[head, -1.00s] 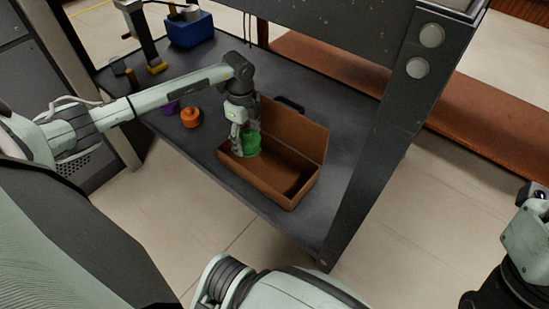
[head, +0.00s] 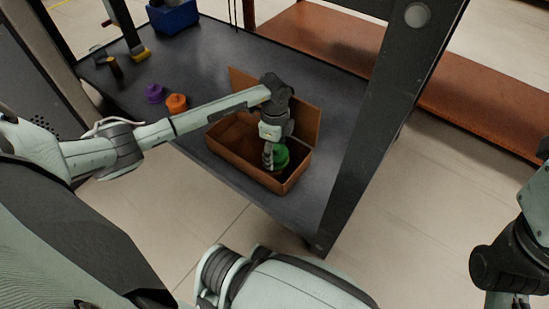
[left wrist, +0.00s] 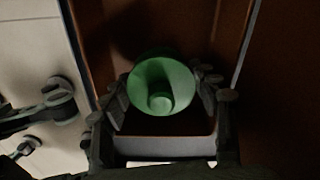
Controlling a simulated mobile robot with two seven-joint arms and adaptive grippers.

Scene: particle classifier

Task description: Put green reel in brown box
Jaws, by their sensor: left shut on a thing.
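The brown box (head: 238,165) stands open on the dark table, with its lid raised at the back. My left gripper (head: 272,163) points down into the right part of the box. It is shut on the green reel (head: 281,157), which is partly hidden behind the fingers. In the left wrist view the round, hollow green reel (left wrist: 160,84) sits between the fingers of my left gripper (left wrist: 163,92), with brown box walls (left wrist: 228,35) around it. Whether the reel touches the box floor I cannot tell. My right arm shows at the right edge, but its gripper is not visible.
An orange reel (head: 177,103) and a purple reel (head: 154,93) stand on the table (head: 215,60) left of the box. A blue bin (head: 174,16) stands at the back left. A dark upright post (head: 375,125) rises right of the box.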

